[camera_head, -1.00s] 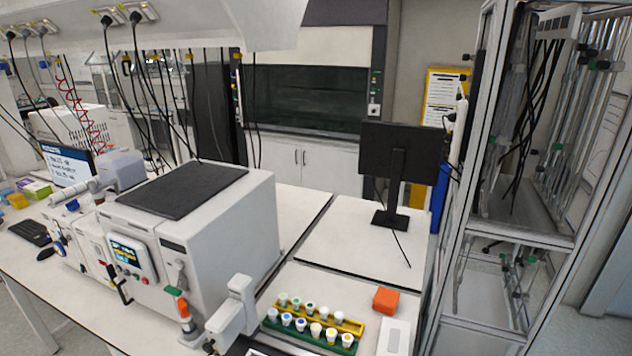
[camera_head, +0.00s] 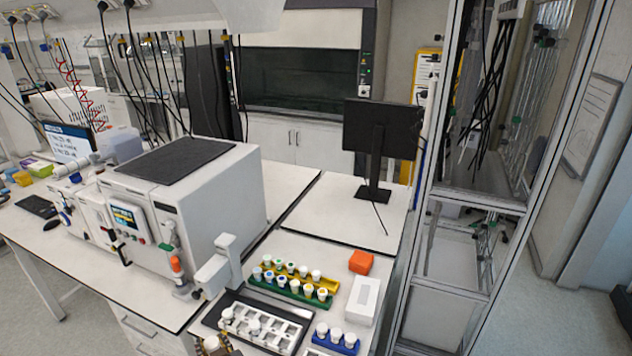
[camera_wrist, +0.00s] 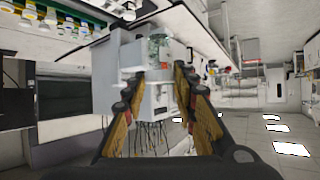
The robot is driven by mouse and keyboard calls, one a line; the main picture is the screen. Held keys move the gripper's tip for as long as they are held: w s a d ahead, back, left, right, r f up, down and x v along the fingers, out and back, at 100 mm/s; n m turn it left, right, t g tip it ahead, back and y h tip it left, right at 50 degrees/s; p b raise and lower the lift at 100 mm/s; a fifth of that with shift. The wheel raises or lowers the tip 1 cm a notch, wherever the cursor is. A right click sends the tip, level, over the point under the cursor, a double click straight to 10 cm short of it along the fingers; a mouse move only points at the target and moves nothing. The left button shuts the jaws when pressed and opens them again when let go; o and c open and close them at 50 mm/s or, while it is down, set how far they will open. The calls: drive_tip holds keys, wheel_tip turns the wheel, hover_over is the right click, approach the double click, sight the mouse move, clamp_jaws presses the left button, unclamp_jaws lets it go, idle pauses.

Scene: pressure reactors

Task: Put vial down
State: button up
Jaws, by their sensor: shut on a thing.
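My gripper (camera_wrist: 158,76) shows in the wrist view with its two brown-yellow fingers reaching up the picture. A clear, faintly greenish vial (camera_wrist: 160,46) shows at the fingertips, and the gripper is shut on it. In the head view only a small part of my gripper (camera_head: 212,347) shows at the bottom edge, with a white cap close to it. The vial's lower end cannot be made out there. A pale rack with square openings (camera_head: 292,325) lies on the bench just right of the gripper. A few white-capped vials stand at its left part.
A green rack (camera_head: 285,292) and a yellow rack (camera_head: 322,283) hold several capped vials. A white box (camera_head: 364,300) and orange block (camera_head: 361,262) stand right. The large white machine (camera_head: 225,205) stands left; bench around the monitor (camera_head: 380,128) is clear.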

drive_tip(key=w+d+f+m+t+h, duration=0.1)
drive_tip(key=w+d+f+m+h, duration=0.3)
drive_tip(key=d, duration=0.7)
drive_tip(key=w+d+f+n+y, duration=0.15)
drive_tip(key=w+d, duration=0.35)
drive_tip(key=d, duration=0.6)
drive_tip(key=s+d+f+m+t+h, duration=0.15)
drive_tip(key=d+f, duration=0.25)
drive_tip(key=d, duration=0.7)
drive_tip(key=s+d+f+m+g+h, duration=0.1)
drive_tip(key=d+f+m+h, duration=0.2)
drive_tip(key=d, duration=0.8)
wheel_tip(320, 180, down, 16)
drive_tip(key=b, duration=1.6)
drive_tip(key=shift+s+f, duration=0.2)
drive_tip(key=shift+t, duration=0.25)
